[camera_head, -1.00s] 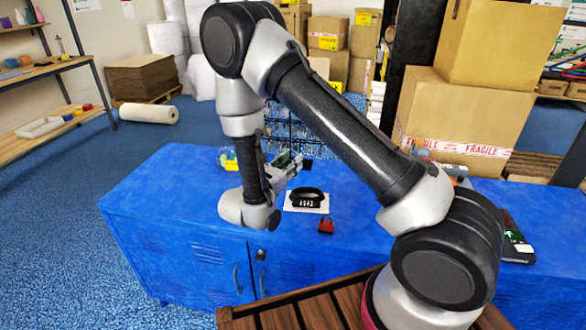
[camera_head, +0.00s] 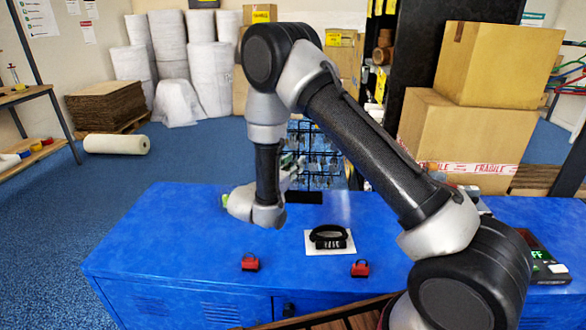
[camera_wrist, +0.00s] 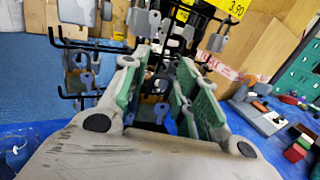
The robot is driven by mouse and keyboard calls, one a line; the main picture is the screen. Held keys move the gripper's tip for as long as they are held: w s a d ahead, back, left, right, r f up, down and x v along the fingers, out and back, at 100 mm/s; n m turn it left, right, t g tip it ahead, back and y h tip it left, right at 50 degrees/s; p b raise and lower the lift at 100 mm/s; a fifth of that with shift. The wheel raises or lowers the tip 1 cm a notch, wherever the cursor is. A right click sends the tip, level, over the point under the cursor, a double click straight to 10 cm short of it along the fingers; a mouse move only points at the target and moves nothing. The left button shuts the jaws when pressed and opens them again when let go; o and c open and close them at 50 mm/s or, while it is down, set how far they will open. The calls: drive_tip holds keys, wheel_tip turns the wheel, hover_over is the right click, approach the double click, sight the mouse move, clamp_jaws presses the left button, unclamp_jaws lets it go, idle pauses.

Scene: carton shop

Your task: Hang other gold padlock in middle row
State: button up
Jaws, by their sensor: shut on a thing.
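The wire display rack (camera_head: 315,150) stands on the far side of the blue cabinet top, partly behind my arm. In the wrist view its black hooks (camera_wrist: 75,42) carry several grey padlocks and keys, close in front of my fingers. My gripper (camera_wrist: 160,90) has green-padded fingers and points at the rack. It is shut on a small gold-brown thing (camera_wrist: 154,110), apparently the gold padlock, mostly hidden between the fingers. In the head view my gripper (camera_head: 292,168) is small and partly hidden by my wrist. I cannot tell which row it faces.
Cartons (camera_head: 465,130) stand at the right. The cabinet's left top is clear.

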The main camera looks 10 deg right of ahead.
sight(298, 154)
drive_tip(key=shift+w+d+f, duration=0.1)
drive_tip(key=shift+w+d, duration=0.2)
drive_tip(key=shift+w, duration=0.65)
drive_tip(key=shift+w+d+f, duration=0.1)
drive_tip(key=shift+w+d, duration=0.25)
drive_tip(key=shift+w, duration=0.65)
drive_tip(key=shift+w+d+f, duration=0.1)
drive_tip(key=shift+w+d, duration=0.2)
drive_tip(key=shift+w, duration=0.65)
drive_tip(key=shift+w+d+f, duration=0.2)
drive_tip(key=shift+w+f, duration=0.1)
drive_tip(key=shift+w, duration=0.35)
drive_tip(key=o, duration=1.1)
